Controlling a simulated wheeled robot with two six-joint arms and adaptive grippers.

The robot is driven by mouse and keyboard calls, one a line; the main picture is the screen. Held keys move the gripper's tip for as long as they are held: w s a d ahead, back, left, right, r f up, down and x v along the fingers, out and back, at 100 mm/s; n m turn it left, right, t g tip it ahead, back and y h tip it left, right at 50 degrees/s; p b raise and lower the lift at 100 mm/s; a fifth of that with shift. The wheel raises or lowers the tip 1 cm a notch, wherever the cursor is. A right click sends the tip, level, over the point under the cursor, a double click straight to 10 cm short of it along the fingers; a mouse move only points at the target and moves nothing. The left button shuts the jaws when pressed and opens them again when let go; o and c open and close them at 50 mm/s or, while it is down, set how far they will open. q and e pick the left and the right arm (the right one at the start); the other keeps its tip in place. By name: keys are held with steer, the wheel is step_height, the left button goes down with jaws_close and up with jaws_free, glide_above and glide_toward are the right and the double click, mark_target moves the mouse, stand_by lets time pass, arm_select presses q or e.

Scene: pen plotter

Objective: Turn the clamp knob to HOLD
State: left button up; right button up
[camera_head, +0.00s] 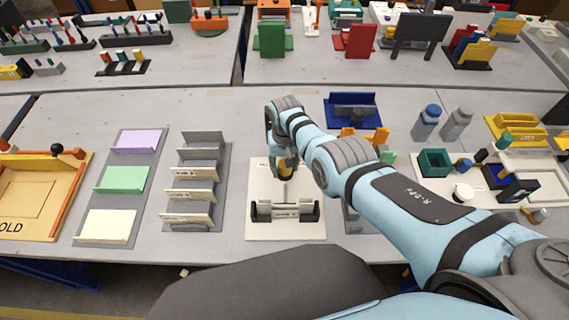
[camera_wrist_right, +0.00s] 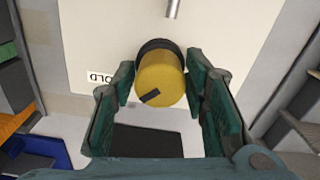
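The clamp knob is a yellow cylinder with a dark collar (camera_wrist_right: 160,77) in the right wrist view, and it shows small in the head view (camera_head: 286,170). A black mark on its face points to the lower left. My right gripper (camera_wrist_right: 161,75) is open, with one green finger on each side of the knob. A gap shows at the left finger; contact at the right cannot be told. My left gripper is not in view.
A grey and black clamp fixture (camera_head: 285,211) stands on the plate's near part. A rack of labelled grey slots (camera_head: 200,170) is left of the plate. A blue tray (camera_head: 352,110) lies behind, and a green box (camera_head: 434,163) stands to the right, beyond my arm.

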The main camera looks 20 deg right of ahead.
mark_target(284, 164)
steer(key=shift+o, duration=0.7)
steer(key=shift+w+r, duration=0.2)
steer(key=shift+r, duration=0.35)
step_height(284, 164, up, 11)
steer(key=shift+s, duration=0.15)
steer(key=shift+a, duration=0.1)
